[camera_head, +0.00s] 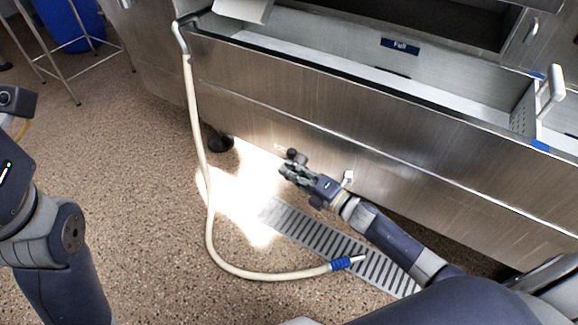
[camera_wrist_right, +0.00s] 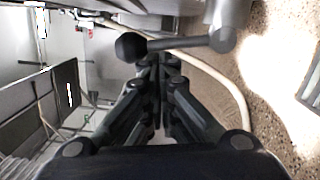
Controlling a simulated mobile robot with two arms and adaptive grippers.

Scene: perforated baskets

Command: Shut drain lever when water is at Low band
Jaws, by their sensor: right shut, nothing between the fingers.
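The drain lever shows in the right wrist view as a grey rod (camera_wrist_right: 180,44) with a black ball knob (camera_wrist_right: 130,47), joined to a metal fitting at its right. In the head view its dark knob (camera_head: 292,154) is low by the steel tank front (camera_head: 290,100). My right gripper (camera_head: 284,172) is shut and empty, its fingertips (camera_wrist_right: 160,60) close to the rod; I cannot tell if they touch. Inside the tank a blue "Full" label (camera_head: 400,45) is readable. A lower dark label (camera_head: 392,72) is partly hidden and unreadable. I cannot make out the water level. My left arm shows without its fingers.
A cream hose (camera_head: 207,190) hangs from the tank's left corner and curls across the floor to a blue-collared end (camera_head: 341,264) over a floor grate (camera_head: 320,235). A blue barrel (camera_head: 70,22) and a metal stand (camera_head: 75,85) are at upper left. Open floor lies left of the hose.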

